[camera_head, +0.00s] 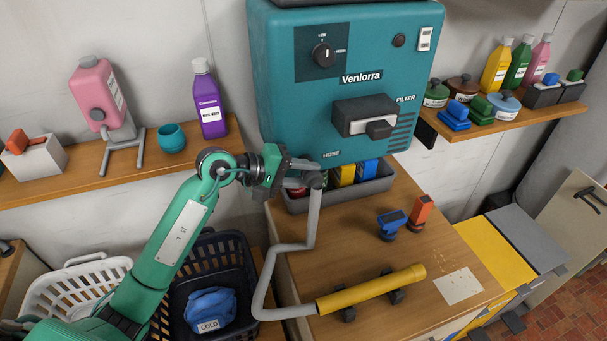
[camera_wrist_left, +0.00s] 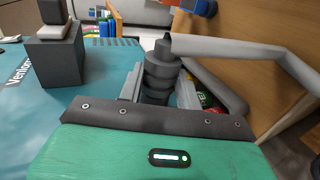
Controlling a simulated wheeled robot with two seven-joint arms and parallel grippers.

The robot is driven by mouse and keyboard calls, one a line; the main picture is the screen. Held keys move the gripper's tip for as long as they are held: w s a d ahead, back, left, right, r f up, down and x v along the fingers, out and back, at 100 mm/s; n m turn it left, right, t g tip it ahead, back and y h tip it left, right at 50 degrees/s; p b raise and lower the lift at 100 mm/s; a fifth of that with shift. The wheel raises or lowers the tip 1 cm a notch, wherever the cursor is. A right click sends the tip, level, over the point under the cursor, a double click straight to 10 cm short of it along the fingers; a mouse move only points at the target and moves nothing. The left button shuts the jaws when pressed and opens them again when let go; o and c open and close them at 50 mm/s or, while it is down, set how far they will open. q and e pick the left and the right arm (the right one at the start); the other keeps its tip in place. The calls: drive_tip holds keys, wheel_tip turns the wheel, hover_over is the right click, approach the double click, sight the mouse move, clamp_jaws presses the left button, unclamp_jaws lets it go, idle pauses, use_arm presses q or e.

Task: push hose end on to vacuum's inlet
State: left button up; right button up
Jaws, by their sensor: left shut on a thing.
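The teal vacuum (camera_head: 290,90) hangs on the wall, with the word HOSE at its lower front edge. It also shows at the left of the left wrist view (camera_wrist_left: 95,90). My left gripper (camera_head: 302,182) is just below that word, shut on the hose end (camera_wrist_left: 160,72), a dark ribbed cuff between the fingers. The grey hose (camera_head: 312,222) runs from the cuff down to a yellow tube (camera_head: 370,289) on the bench. I cannot make out the inlet, so I cannot tell whether the cuff touches it. My right gripper is not in view.
A grey bin (camera_head: 375,187) with colored items stands on the bench (camera_head: 350,253) under the vacuum. Blue (camera_head: 392,224) and orange (camera_head: 421,211) tools stand right of the hose. A dark basket (camera_head: 240,255) is below my left arm. A shelf with bottles is at left.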

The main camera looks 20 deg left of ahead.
use_arm(q)
drive_tip(key=shift+w+r, duration=0.1)
drive_tip(key=o, duration=1)
drive_tip(key=shift+a, duration=0.1)
drive_tip(key=shift+a, duration=0.2)
drive_tip(key=b+v, duration=0.5)
drive_tip(key=v, duration=0.8)
drive_tip(key=shift+s+b, duration=0.3)
drive_tip(key=shift+b, duration=0.1)
